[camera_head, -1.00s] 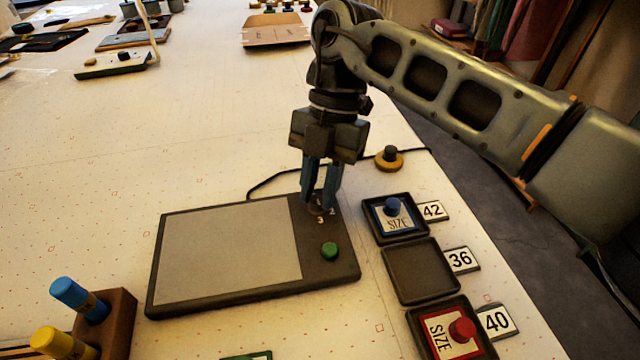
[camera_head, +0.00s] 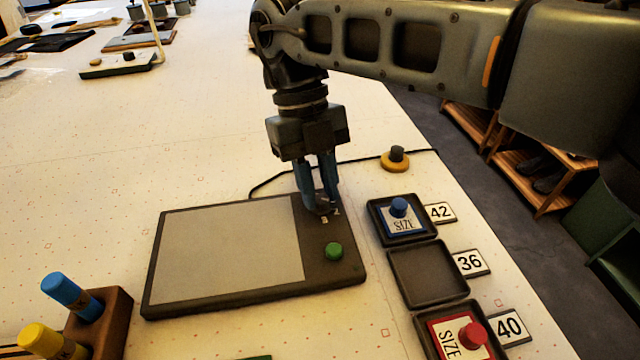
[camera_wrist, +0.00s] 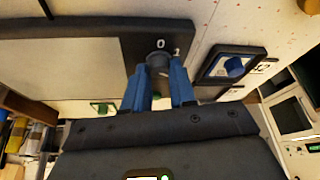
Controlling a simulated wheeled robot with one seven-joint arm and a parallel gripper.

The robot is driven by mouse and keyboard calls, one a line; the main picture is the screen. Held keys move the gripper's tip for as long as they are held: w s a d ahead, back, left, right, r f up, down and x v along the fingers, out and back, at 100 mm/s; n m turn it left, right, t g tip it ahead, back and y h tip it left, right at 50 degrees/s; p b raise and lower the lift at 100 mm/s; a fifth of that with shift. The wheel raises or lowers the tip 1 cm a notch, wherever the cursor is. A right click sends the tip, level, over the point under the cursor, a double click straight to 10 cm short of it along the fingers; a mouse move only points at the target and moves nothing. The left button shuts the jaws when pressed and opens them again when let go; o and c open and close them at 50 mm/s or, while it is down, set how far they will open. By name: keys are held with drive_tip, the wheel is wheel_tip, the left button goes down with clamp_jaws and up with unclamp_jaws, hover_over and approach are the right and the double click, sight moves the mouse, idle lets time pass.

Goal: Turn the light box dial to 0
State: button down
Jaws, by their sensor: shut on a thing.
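The light box (camera_head: 345,268) lies flat on the table, a dark slab with a pale grey panel (camera_head: 230,245) and a green knob (camera_head: 334,251) on its right strip. My gripper (camera_head: 321,207) points down at the upper end of that strip, its blue fingers shut on the dial. In the wrist view the dark round dial (camera_wrist: 157,60) shows between the fingertips (camera_wrist: 160,75), with the marks 0 and 1 beside it. In the head view the fingers hide most of the dial. I cannot tell which number the dial points to.
Right of the box stand small trays: one with a blue-knobbed SIZE block (camera_head: 398,208), an empty one (camera_head: 430,272), and one with a red-knobbed block (camera_head: 472,336). A yellow-based knob (camera_head: 395,160) and cable lie behind. A wooden peg holder (camera_head: 110,318) stands front left.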

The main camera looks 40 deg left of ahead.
drive_tip(key=n+t, duration=0.1)
drive_tip(key=n, duration=0.1)
drive_tip(key=n+t, duration=0.1)
drive_tip(key=n, duration=0.2)
drive_tip(key=shift+s+n+b, duration=0.2)
drive_tip(key=shift+n+b, duration=0.1)
drive_tip(key=n+t, duration=0.1)
drive_tip(key=n, duration=0.2)
drive_tip(key=n+t+b, duration=0.1)
drive_tip(key=n, duration=0.2)
drive_tip(key=shift+s+t, duration=0.2)
drive_tip(key=shift+t, duration=0.1)
drive_tip(key=n+b, duration=0.1)
drive_tip(key=n, duration=0.1)
drive_tip(key=n+t+y, duration=0.1)
drive_tip(key=n, duration=0.1)
drive_tip(key=n+y+b, duration=0.1)
drive_tip(key=n, duration=0.1)
drive_tip(key=shift+s+d+f+n+t+b, duration=0.15)
drive_tip(key=shift+d+n+t+b, duration=0.1)
drive_tip(key=shift+n+t+b, duration=0.05)
drive_tip(key=n+y+b, duration=0.1)
drive_tip(key=n, duration=0.1)
drive_tip(key=n+y+b, duration=0.1)
drive_tip(key=n, duration=0.2)
drive_tip(key=shift+d+n+b, duration=0.2)
drive_tip(key=shift+n+b, duration=0.1)
drive_tip(key=shift+y, duration=0.3)
